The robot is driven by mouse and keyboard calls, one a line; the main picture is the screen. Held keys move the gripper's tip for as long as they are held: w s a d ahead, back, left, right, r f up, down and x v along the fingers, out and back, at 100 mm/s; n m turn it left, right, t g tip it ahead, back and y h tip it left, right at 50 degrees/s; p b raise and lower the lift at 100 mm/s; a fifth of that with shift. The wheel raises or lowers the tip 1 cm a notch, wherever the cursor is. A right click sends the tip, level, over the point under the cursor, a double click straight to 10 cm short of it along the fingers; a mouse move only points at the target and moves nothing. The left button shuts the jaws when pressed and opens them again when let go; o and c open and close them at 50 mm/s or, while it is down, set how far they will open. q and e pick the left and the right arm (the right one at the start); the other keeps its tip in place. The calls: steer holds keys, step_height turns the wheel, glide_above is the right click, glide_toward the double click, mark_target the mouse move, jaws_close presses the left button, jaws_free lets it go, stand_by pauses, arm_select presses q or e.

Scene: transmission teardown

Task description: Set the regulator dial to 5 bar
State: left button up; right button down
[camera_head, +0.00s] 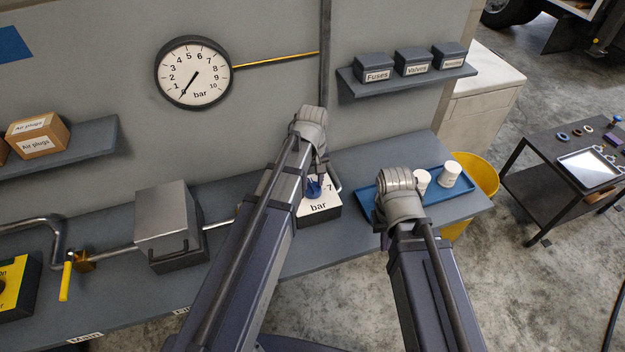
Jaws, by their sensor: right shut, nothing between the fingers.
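The regulator (322,211) is a dark box with a white scale face on the bench, where "bar" and a "7" show. Its blue dial (314,189) is partly covered by my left gripper (316,178), which points down at it from above. I cannot tell whether its fingers grip the dial, and the dial's pointer is hidden. My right gripper (381,214) is shut and empty beside the regulator's right side, by the blue tray's left end. The round wall gauge (193,73) has its black needle pointing at about 0 bar.
The blue tray (437,187) holds white cups (450,174). A metal box (168,222) and a pipe with a yellow-handled valve (65,277) stand at left. Shelves with labelled boxes (376,68) hang on the wall. A yellow bin (483,175) stands past the bench's right end.

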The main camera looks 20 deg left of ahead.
mark_target(313, 185)
arm_select(q)
steer(key=shift+r, duration=0.15)
step_height(313, 185, up, 8)
steer(key=p, duration=0.8)
steer(key=shift+f, duration=0.2)
steer(key=shift+s+d+f, duration=0.2)
steer(key=s+d+f+m+b, duration=0.3)
steer(key=s+d+m, duration=0.2)
steer(key=s, duration=0.2)
steer(key=s+d+f+m+y+b, duration=0.1)
steer(key=s+d+f+m+b, duration=0.2)
steer(key=s+d+m, duration=0.2)
steer(key=shift+s+d+m+b, duration=0.2)
steer(key=shift+s+m+b, duration=0.15)
steer(key=shift+s, duration=0.8)
